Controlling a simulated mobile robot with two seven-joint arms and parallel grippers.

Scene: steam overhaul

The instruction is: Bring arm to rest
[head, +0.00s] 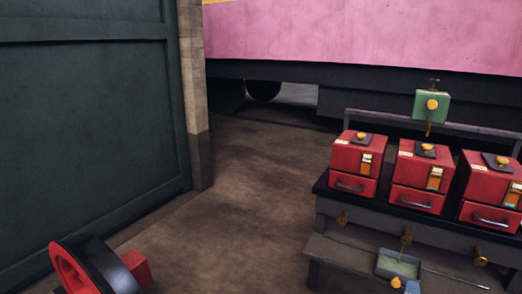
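Neither of my grippers shows in the head view, and no part of my arms can be made out for sure. Three red boxes stand in a row on a dark bench: the left box (358,160), the middle box (422,172) and the right box (490,188), which is cut by the picture's edge. Each has a drawer with a handle and a brass knob on top. A green box with a brass knob (432,106) sits above the rail behind them.
The bench (325,200) has a lower shelf (340,252) with a small tray (398,266) and brass fittings. A black and red round object (95,265) is at the lower left. A dark green door (85,120) stands left; a pink vehicle (370,35) is behind. The middle floor (235,215) is clear.

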